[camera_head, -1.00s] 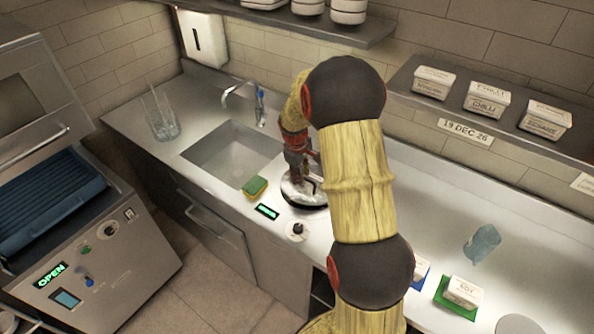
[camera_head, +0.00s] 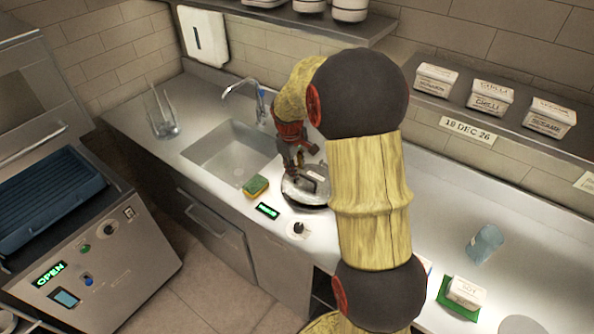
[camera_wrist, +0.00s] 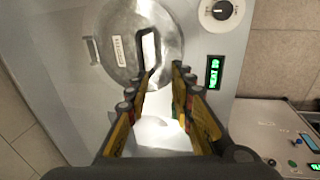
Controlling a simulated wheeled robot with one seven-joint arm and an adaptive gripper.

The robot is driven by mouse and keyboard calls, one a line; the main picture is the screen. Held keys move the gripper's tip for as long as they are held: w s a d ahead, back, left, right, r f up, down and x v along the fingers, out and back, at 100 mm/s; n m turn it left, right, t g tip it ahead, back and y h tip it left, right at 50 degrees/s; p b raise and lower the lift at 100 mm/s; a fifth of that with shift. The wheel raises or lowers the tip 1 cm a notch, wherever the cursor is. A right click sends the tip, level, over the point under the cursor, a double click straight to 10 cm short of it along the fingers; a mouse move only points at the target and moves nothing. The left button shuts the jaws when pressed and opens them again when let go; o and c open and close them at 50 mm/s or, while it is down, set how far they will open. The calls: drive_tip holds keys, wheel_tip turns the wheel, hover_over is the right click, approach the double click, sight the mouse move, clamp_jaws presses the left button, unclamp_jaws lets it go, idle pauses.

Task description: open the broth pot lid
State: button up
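The broth pot lid (camera_head: 303,197) is a round, shiny metal lid set in the counter right of the sink, partly hidden by my arm. In the wrist view the lid (camera_wrist: 115,25) fills the top left, with a small label and a dark upright loop handle (camera_wrist: 137,45). The handle (camera_head: 318,176) also shows in the head view. My gripper (camera_wrist: 164,68) is open and empty, with both fingers apart. Its left fingertip overlaps the handle's near end in the picture; I cannot tell whether they touch. In the head view my gripper (camera_head: 296,172) is low at the lid's sink side.
The sink (camera_head: 230,155) and a green-yellow sponge (camera_head: 255,187) lie left of the lid. A lit green display (camera_head: 267,210) and a black knob (camera_head: 299,228) are in front. A blue glass (camera_head: 485,243) and a white tub (camera_head: 466,289) stand on the right counter.

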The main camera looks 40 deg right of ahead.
sight(294, 189)
drive_tip(key=a+n, duration=0.1)
drive_tip(key=a+f+n, duration=0.1)
drive_tip(key=a, duration=0.1)
drive_tip(key=w+a+n, duration=0.1)
drive_tip(key=a, duration=0.1)
drive_tip(key=shift+a+f+h, duration=0.2)
drive_tip(key=shift+f+h, duration=0.05)
drive_tip(key=shift+h, duration=0.05)
drive_tip(key=c, duration=0.4)
drive_tip(key=n, duration=0.2)
drive_tip(key=shift+s+a+f+n+h+b, duration=0.1)
drive_tip(key=shift+a+f+n+h+b, duration=0.1)
drive_tip(key=shift+a+n+h+b, duration=0.1)
drive_tip(key=shift+c, duration=0.3)
drive_tip(key=shift+f+n, duration=0.1)
drive_tip(key=shift+n, duration=1.1)
clamp_jaws()
drive_tip(key=d+f+n, duration=0.2)
drive_tip(key=n, duration=0.1)
drive_tip(key=w+d+f+n+h+b, duration=0.1)
drive_tip(key=d+f+n, duration=0.1)
drive_tip(key=f+n, duration=0.1)
drive_tip(key=w+d+f+n+h+b, duration=0.1)
drive_tip(key=d+f+n, duration=0.2)
drive_tip(key=n, duration=0.1)
drive_tip(key=shift+w+f+t, duration=0.15)
drive_tip(key=shift+f+t, duration=0.05)
drive_tip(key=shift+t, duration=0.1)
drive_tip(key=shift+r+p, duration=0.25)
drive_tip(key=shift+p, duration=0.15)
